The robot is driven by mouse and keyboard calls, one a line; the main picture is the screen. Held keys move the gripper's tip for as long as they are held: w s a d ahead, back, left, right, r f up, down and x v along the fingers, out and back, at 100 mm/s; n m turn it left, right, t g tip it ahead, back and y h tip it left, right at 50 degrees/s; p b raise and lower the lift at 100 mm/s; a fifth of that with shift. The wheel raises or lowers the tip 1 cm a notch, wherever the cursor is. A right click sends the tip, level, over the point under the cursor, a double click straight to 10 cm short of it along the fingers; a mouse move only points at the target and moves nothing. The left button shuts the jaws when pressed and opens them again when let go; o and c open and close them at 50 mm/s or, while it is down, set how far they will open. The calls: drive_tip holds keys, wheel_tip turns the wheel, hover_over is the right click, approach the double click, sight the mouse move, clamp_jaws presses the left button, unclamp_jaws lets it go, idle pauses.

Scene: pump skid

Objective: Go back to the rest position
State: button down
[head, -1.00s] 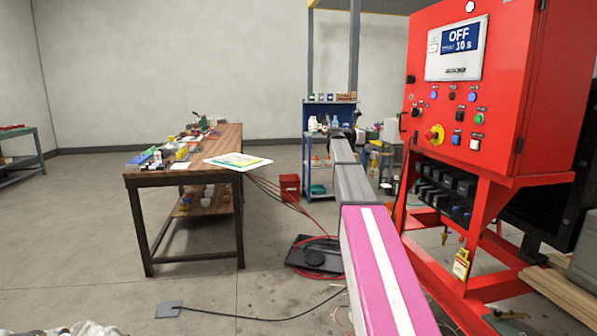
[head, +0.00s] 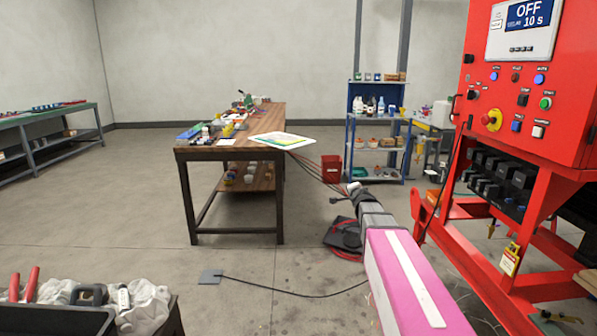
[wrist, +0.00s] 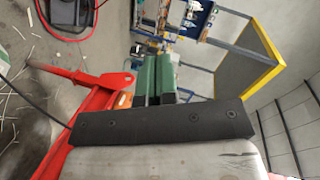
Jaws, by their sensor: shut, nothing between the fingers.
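My arm stretches forward in the head view, with a pink and white link near me and grey links beyond. My gripper (head: 349,191) is small at its far end, over the floor between the wooden workbench and the red panel. In the wrist view its green fingers (wrist: 154,68) stand side by side beyond a dark bar, shut with nothing held. The red control panel (head: 573,90) stands to the right of my arm. Its display (head: 527,14) reads OFF and 10 s.
The wooden workbench (head: 228,153) carries papers and small parts. A blue shelf cart (head: 375,148) and a red bin (head: 331,168) stand behind my gripper. A dark tray (head: 50,319) with tools and cloth is near, lower left.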

drive_tip(key=s+a+f+n+g+y, duration=0.1)
drive_tip(key=s+a+f+n+g, duration=0.25)
drive_tip(key=s+f, duration=0.45)
drive_tip(key=s+a+f+n+g+y, duration=0.1)
drive_tip(key=s+a+f+n+g, duration=0.1)
drive_tip(key=s+f+n+g, duration=0.45)
drive_tip(key=s+f+n+g+h, duration=0.1)
drive_tip(key=s+f, duration=0.3)
drive_tip(key=s, duration=0.5)
drive_tip(key=s+d+f+n+g+h, duration=0.1)
drive_tip(key=s+f+g, duration=0.3)
drive_tip(key=s, duration=0.6)
drive_tip(key=shift+s+d+f+n+h, duration=0.2)
drive_tip(key=shift+d+n+h, duration=0.15)
drive_tip(key=shift+n, duration=0.35)
